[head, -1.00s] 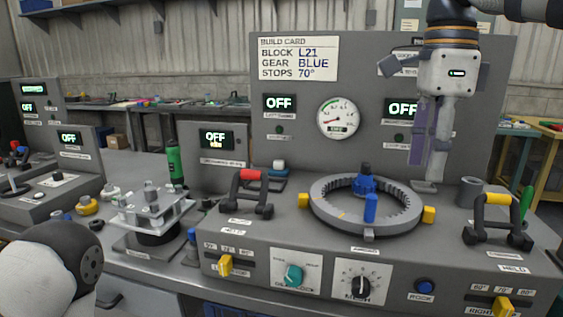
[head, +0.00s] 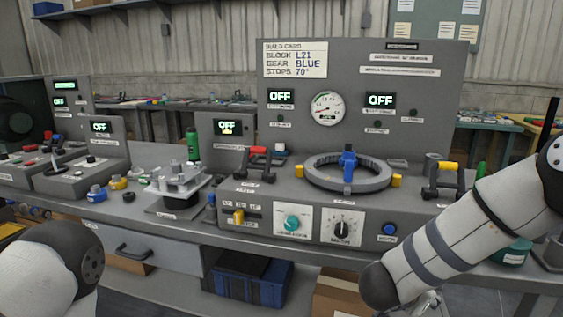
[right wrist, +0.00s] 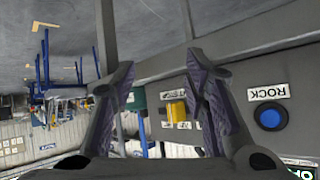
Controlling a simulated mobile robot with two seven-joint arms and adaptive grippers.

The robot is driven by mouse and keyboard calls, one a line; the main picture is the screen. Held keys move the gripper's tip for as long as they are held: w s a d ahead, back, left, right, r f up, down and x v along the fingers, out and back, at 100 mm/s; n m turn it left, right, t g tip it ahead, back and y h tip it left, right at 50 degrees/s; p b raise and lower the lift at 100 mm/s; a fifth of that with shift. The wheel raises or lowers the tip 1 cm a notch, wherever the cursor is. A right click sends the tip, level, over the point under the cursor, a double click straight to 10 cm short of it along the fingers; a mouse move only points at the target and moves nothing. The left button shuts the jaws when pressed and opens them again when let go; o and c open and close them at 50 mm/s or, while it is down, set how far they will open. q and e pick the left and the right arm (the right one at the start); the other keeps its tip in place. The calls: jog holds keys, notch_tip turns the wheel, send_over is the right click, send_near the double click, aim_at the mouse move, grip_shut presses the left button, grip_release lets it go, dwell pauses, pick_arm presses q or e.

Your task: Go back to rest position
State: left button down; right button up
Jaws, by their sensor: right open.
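Past the fingers show a yellow slider (right wrist: 177,112) and a blue ROCK button (right wrist: 270,117) on the console front. In the head view only a rounded part of my left arm shows at the lower left; its gripper is not seen.
The grey console (head: 300,226) holds a ring fixture (head: 320,178) with a blue gear, red-topped (head: 257,150) and yellow-topped (head: 447,166) handles, and knobs. A clear-topped stand (head: 178,180) is left of it. A blue crate (head: 262,285) and cardboard box (head: 335,292) sit under the bench.

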jog(key=s+a+f+n+g+y, duration=0.1)
jog(key=s+a+f+n+y, duration=0.25)
jog(key=s+f, duration=0.45)
jog(key=s+a+f+n+y, duration=0.2)
jog(key=s+f+n, duration=0.3)
jog(key=s+f, duration=0.3)
jog(key=s+f+n+g+y, duration=0.2)
jog(key=s+g, duration=0.5)
jog(key=s, duration=1.7)
jog(key=shift+a+f+n+y, duration=0.15)
jog(key=shift+a+n+y, duration=0.2)
jog(key=shift+n+y, duration=0.3)
